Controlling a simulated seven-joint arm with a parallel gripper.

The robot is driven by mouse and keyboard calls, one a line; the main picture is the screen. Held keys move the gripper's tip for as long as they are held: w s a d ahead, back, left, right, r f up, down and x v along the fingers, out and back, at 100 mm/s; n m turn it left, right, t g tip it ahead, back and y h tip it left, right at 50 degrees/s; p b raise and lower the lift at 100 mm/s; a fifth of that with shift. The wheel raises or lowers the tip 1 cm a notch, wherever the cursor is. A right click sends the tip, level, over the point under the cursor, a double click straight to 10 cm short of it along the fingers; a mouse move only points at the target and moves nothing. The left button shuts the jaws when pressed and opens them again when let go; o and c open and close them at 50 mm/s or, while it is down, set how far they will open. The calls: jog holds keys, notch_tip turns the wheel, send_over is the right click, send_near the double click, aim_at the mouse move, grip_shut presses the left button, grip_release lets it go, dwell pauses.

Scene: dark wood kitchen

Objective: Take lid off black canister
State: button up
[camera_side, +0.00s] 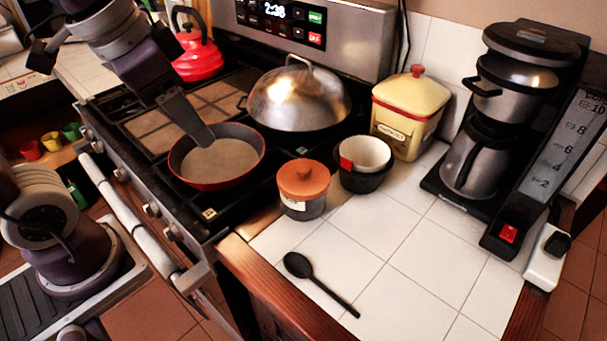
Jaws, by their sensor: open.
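The black canister (305,209) stands on the white tiled counter at the stove's right edge, upright, with a pale label on its front. My gripper (192,122) reaches down from the upper left over the stove, near the red-rimmed pan. It is open, apart from the canister and to its upper left. Only one finger shows clearly; the other is hard to make out. I see nothing held.
A red-rimmed pan (187,178) lies between my gripper and the canister. A domed metal lid (298,98) is behind. A white bowl in a black one (365,180) stands close right of the canister. A black spoon (320,284) lies in front; tiles around it are clear.

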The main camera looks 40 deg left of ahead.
jog(key=w+d+f+m+g, duration=0.1)
jog(key=w+f+m, duration=0.1)
jog(key=w, duration=0.4)
jog(key=m+g+h, duration=0.1)
jog(key=m+g, duration=0.1)
jog(key=m, duration=0.2)
send_over(304, 167)
jog(key=s, duration=0.1)
jog(key=f, duration=0.7)
jog(key=shift+s+a+f, duration=0.1)
jog(key=shift+a+f, duration=0.2)
jog(key=shift+a, duration=0.05)
jog(key=f, duration=0.5)
jog(key=w+f, duration=0.1)
jog(key=f, duration=0.1)
jog(key=shift+d+f, duration=0.15)
jog(key=shift+d, duration=0.1)
grip_shut()
